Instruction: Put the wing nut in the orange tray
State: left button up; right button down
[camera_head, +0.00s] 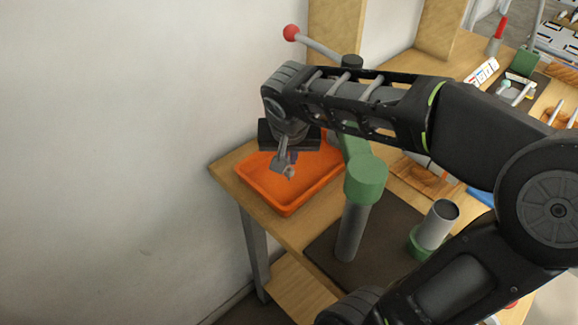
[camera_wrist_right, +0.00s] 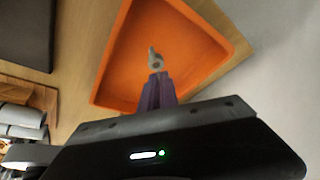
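The orange tray (camera_head: 311,183) sits on the wooden bench near its left corner, beside the wall. My right gripper (camera_head: 288,163) reaches over the tray from above. A small grey-pink wing nut (camera_head: 290,173) is at its fingertips, above the tray floor. In the right wrist view the wing nut (camera_wrist_right: 155,58) sticks out beyond the closed purple fingertips (camera_wrist_right: 157,82), with the orange tray (camera_wrist_right: 187,57) behind it. The fingers look shut on the wing nut. My left gripper is not in view.
A green and grey press-like tool (camera_head: 366,178) with a red-ball lever (camera_head: 291,33) stands right of the tray, on a dark mat (camera_head: 375,258). A grey cylinder with a green base (camera_head: 437,225) stands on the mat. The wall (camera_head: 120,150) is close on the left.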

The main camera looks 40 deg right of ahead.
aim_at(289, 166)
jog(key=shift+f, duration=1.85)
jog(key=shift+f, duration=0.1)
jog(key=shift+f+b, duration=0.1)
jog(key=shift+b, duration=0.2)
jog(key=c, duration=1.6)
grip_release()
jog(key=shift+r, duration=0.2)
jog(key=shift+s+a+r+p, duration=0.1)
jog(key=shift+r+p, duration=0.2)
jog(key=shift+r, duration=0.2)
jog(key=v, duration=1.1)
